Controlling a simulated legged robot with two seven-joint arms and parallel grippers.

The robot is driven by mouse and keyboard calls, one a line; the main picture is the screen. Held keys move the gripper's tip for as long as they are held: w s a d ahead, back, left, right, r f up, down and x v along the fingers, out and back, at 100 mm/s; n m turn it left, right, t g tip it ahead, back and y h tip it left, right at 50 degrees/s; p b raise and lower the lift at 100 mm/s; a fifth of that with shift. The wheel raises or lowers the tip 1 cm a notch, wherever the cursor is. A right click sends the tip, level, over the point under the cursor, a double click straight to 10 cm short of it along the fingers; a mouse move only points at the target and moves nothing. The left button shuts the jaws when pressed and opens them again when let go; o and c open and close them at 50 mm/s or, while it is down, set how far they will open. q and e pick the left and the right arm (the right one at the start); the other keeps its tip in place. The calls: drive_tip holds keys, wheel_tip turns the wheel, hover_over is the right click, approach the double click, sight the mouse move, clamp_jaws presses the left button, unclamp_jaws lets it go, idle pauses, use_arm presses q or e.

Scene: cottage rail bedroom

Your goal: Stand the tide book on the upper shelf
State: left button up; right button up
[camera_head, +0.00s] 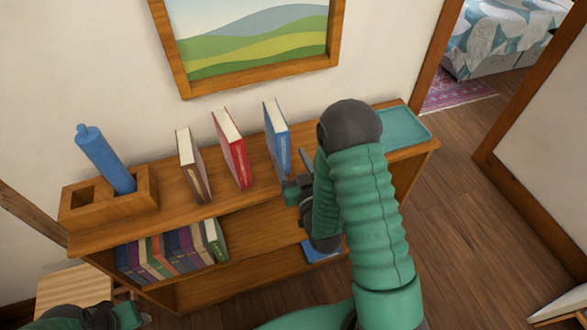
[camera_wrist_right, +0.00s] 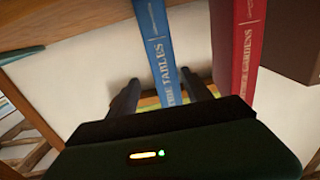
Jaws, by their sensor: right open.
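The blue tide book (camera_head: 278,138) stands upright on the top board of the wooden shelf unit (camera_head: 235,205), right of the red book. In the right wrist view its spine (camera_wrist_right: 157,45) reads TIDE TABLES. My right gripper (camera_head: 299,178) is open at the near side of the blue book, with the forearm over the shelf's right part. In the right wrist view its two fingers (camera_wrist_right: 162,95) lie either side of the spine's lower end; contact cannot be told. My left gripper (camera_head: 125,316) is only partly in view at the bottom left.
A red book (camera_head: 231,150) and a brown book (camera_head: 194,168) stand left of the blue one. A wooden box (camera_head: 135,200) holds a blue bottle (camera_head: 103,160). A teal tray (camera_head: 403,130) lies at the right end. Several books and a blue item (camera_head: 320,250) are lower down.

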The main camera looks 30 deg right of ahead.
drive_tip(key=a, duration=0.1)
drive_tip(key=a+f+g+y+p, duration=0.1)
drive_tip(key=s+a+n+g+p, duration=0.1)
drive_tip(key=a, duration=0.1)
drive_tip(key=shift+f+y, duration=0.2)
drive_tip(key=shift+y, duration=0.2)
use_arm(q)
drive_tip(key=shift+a+r, duration=0.45)
drive_tip(key=shift+r, duration=0.25)
use_arm(e)
drive_tip(key=s+a+n+g+y, duration=0.1)
drive_tip(key=s+a+g, duration=0.3)
drive_tip(key=s+g, duration=0.2)
drive_tip(key=s+a+g+y, duration=0.1)
drive_tip(key=s+a+g, duration=0.3)
drive_tip(key=s, duration=0.5)
drive_tip(key=g, duration=0.2)
drive_tip(key=shift+s+n+g+y, duration=0.3)
drive_tip(key=shift+s+n+g, duration=0.05)
drive_tip(key=shift+n+g, duration=0.05)
drive_tip(key=shift+a, duration=0.1)
